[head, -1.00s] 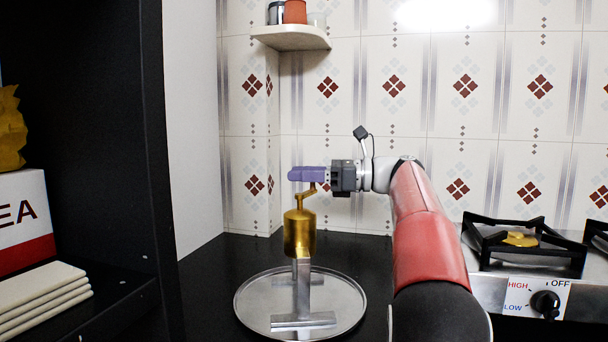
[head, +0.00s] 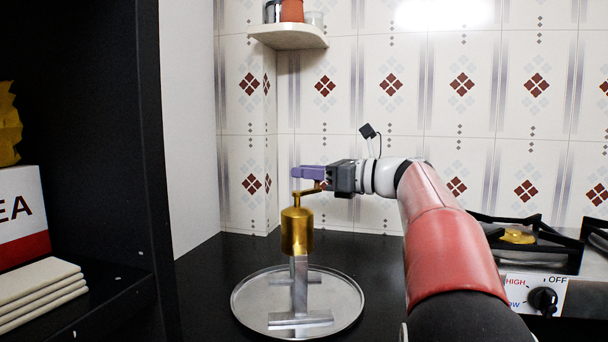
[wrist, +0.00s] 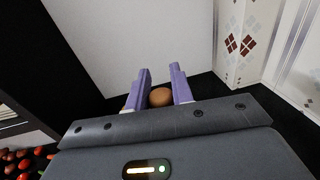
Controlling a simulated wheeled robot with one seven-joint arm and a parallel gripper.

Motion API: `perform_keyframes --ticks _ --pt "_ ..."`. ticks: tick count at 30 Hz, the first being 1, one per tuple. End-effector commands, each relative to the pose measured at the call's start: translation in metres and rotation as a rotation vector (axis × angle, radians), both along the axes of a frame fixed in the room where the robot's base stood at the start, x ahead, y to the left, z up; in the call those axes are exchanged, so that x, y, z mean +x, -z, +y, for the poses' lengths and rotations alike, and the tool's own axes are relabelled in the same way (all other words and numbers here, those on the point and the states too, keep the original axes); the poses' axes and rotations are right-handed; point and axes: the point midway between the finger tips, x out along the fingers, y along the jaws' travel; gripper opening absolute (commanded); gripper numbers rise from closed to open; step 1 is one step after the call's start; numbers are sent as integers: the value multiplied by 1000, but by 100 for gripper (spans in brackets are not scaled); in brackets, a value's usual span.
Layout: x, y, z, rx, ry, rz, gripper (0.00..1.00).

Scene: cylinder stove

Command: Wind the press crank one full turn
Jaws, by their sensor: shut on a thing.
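The press (head: 297,232) is a gold cylinder on a grey metal stand. It stands upright on a round silver tray (head: 242,318) in the head view. A thin gold crank arm (head: 307,192) comes off its top and points right, towards my gripper (head: 308,173). My gripper has purple fingers and reaches in from the right, above the cylinder. In the wrist view the fingers (wrist: 162,88) sit on either side of a round brown crank knob (wrist: 160,97), and they are shut on it. In the head view the knob is mostly hidden by the gripper.
A stove with black grates (head: 530,245) and a knob (head: 543,300) stands at the right. A dark shelf unit with a box (head: 22,215) and stacked white slabs (head: 40,285) is at the left. A small corner shelf (head: 288,36) is above. The black counter around the tray is clear.

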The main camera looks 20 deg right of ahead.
Motion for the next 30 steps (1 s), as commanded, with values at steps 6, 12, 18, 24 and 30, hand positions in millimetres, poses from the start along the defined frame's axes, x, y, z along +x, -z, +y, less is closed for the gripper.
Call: perform_keyframes --ticks 6,12,18,24,30 --pt "-10 1 -4 -1 203 -1 0" --pt "-19 0 -8 -1 392 -2 0" --pt "-27 -1 -10 -1 581 -1 0" --pt "-36 -1 -12 -3 769 0 0" --pt "-41 0 -13 -3 882 0 0"
